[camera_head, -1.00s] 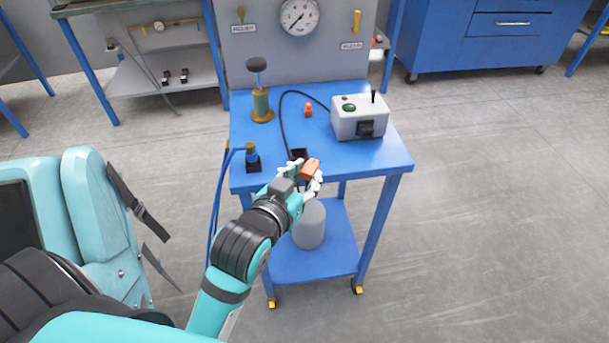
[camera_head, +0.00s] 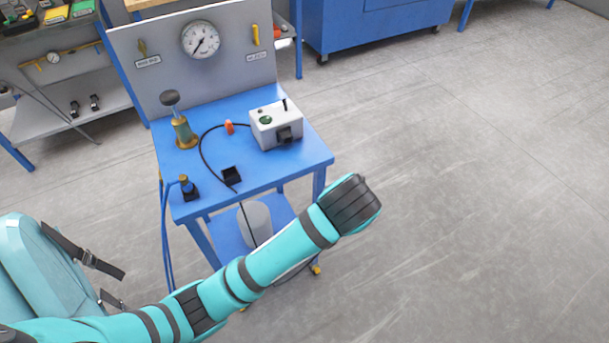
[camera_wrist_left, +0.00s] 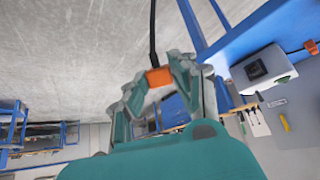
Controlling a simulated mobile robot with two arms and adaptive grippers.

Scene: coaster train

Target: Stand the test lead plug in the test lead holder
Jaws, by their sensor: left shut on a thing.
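The orange test lead plug (camera_wrist_left: 158,77) is between the fingertips of my left gripper (camera_wrist_left: 157,84) in the left wrist view, with its black cable running up from it. The gripper is shut on the plug. In the head view the plug and the gripper are hidden behind my left arm's dark wrist joint, out to the right of the cart's front corner. A small black square box, which looks like the test lead holder (camera_head: 231,175), sits near the front edge of the blue cart top. The black cable passes over it and hangs off the front edge. My right gripper is not in view.
The blue cart top (camera_head: 275,175) carries a grey-white box (camera_head: 275,125), a small orange-red piece (camera_head: 229,127), a brass-based pump (camera_head: 181,125) and a blue-hosed fitting (camera_head: 188,187). A gauge panel (camera_head: 160,70) stands behind. The floor to the right is clear.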

